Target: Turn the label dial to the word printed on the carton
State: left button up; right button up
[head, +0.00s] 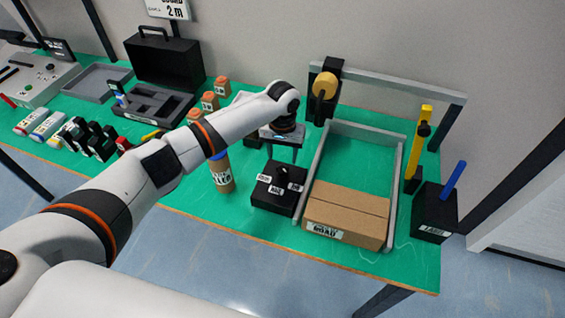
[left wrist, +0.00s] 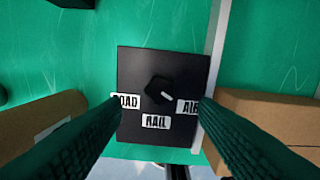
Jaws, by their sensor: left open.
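The carton (head: 345,208) is a closed brown box on the right of the table, with a white label (head: 323,231) that seems to read ROAD. Left of it stands the black dial box (head: 272,200), with the labels ROAD (left wrist: 125,101), RAIL (left wrist: 155,121) and AIR (left wrist: 187,107). Its dark knob (left wrist: 157,88) has a white mark pointing lower right, towards the AIR side. My left gripper (head: 282,158) is open above the dial box. In the left wrist view its fingers (left wrist: 158,104) stand apart on either side of the knob, empty. My right gripper is not in view.
A grey rail (head: 309,185) runs between dial box and carton. A brown cylinder with a blue top (head: 221,175) stands close on the left. A black holder with a blue stick (head: 436,210) is at the right. The front strip of green table is mostly clear.

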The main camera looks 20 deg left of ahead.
aim_at(283, 169)
pick_arm(q)
notch_tip(283, 169, down, 6)
jog(key=shift+r+p, duration=0.1)
jog(key=shift+p, duration=0.2)
jog(key=c, duration=1)
jog(key=shift+o, duration=0.2)
